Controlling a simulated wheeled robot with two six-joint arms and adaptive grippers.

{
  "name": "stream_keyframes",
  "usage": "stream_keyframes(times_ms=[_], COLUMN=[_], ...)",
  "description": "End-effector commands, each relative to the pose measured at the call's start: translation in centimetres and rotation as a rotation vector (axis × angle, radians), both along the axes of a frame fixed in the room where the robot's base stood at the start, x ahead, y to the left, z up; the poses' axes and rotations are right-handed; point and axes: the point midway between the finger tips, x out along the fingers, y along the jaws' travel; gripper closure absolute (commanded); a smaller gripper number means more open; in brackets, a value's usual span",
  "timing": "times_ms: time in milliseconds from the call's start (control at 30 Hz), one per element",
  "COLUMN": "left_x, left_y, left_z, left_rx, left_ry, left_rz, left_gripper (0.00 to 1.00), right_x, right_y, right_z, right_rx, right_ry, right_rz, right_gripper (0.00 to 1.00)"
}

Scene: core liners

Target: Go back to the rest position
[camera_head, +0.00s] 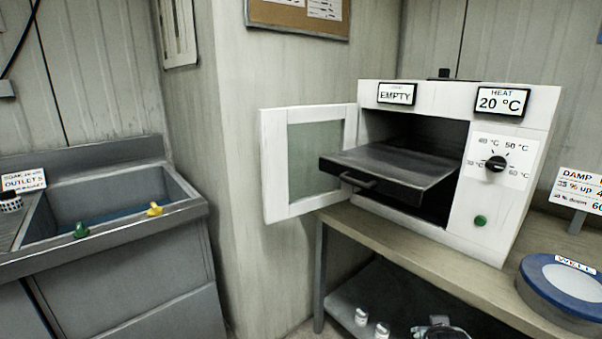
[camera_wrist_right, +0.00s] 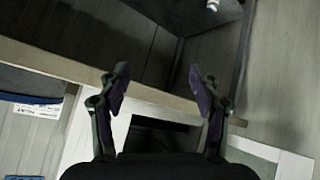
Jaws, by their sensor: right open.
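My right gripper (camera_wrist_right: 158,82) shows in the right wrist view. Its two dark fingers are spread wide apart with nothing between them. Neither gripper shows in the head view, and my left gripper is in no frame. The white oven (camera_head: 535,150) stands on the bench in the head view with its door (camera_head: 270,165) swung open to the left. Its dark tray (camera_head: 395,165) is slid partly out and looks bare. The sign on top reads EMPTY, and another reads HEAT 20 °C. In the wrist view, the bench edge (camera_wrist_right: 150,93) lies behind the fingers.
A grey sink (camera_head: 150,235) with a green and a yellow outlet stands at the left. A blue-rimmed round dish marked WELL (camera_head: 545,300) and a DAMP sign (camera_head: 580,190) are on the bench at the right. Small white items (camera_head: 361,317) lie on the shelf below.

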Motion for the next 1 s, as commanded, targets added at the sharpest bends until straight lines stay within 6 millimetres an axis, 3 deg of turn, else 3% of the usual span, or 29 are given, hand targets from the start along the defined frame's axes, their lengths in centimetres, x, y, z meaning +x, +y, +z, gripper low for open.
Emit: stream_keyframes(times_ms=[33,200,500,767,867,1000], left_x=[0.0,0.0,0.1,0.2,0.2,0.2], left_y=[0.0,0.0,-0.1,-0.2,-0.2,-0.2], left_z=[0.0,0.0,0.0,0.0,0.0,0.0], left_rx=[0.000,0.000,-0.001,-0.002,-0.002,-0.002], left_ry=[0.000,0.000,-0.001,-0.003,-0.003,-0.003], left_rz=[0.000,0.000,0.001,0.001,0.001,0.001], left_gripper=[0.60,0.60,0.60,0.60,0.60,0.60], right_x=[-2.4,-8.9,-19.1,-17.6,-17.6,-19.0], right_y=[0.7,2.9,6.3,5.4,5.0,4.2], right_z=[-2.5,-7.9,-12.6,-21.8,-26.1,-33.4], right_rx=[0.018,0.090,0.205,0.214,0.218,0.226], right_ry=[0.066,0.235,0.463,0.498,0.514,0.543], right_rz=[0.034,0.131,0.260,0.244,0.238,0.225], right_gripper=[0.36,0.36,0.36,0.36,0.36,0.36])
